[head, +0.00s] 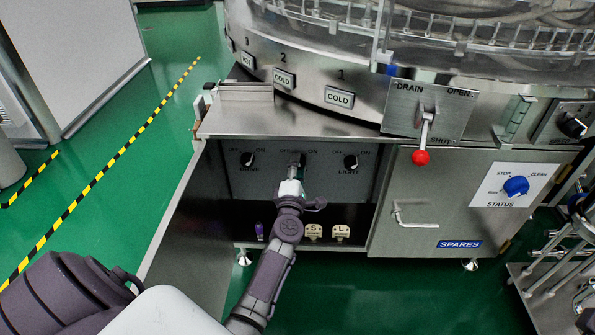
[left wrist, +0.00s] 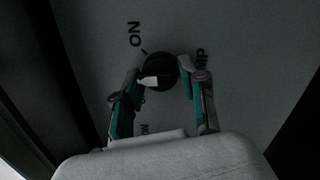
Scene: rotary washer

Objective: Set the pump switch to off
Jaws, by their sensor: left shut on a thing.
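The pump switch is a round black knob (left wrist: 160,68) with a white pointer on a grey panel. In the left wrist view the pointer aims left and slightly down, away from the ON mark above it. Lettering ending in MP is right of the knob; the lettering below is partly hidden. My left gripper (left wrist: 167,77) has its two fingers on either side of the knob and is shut on it. In the head view the left gripper (head: 298,170) reaches the middle of the recessed panel and hides most of the knob. My right gripper is not in view.
The drive knob (head: 247,159) and light knob (head: 351,162) flank the pump switch. A steel ledge (head: 300,125) overhangs the recess. The drain lever's red ball (head: 420,157) and a spares door (head: 420,215) are to the right. Small spare parts (head: 327,232) sit below.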

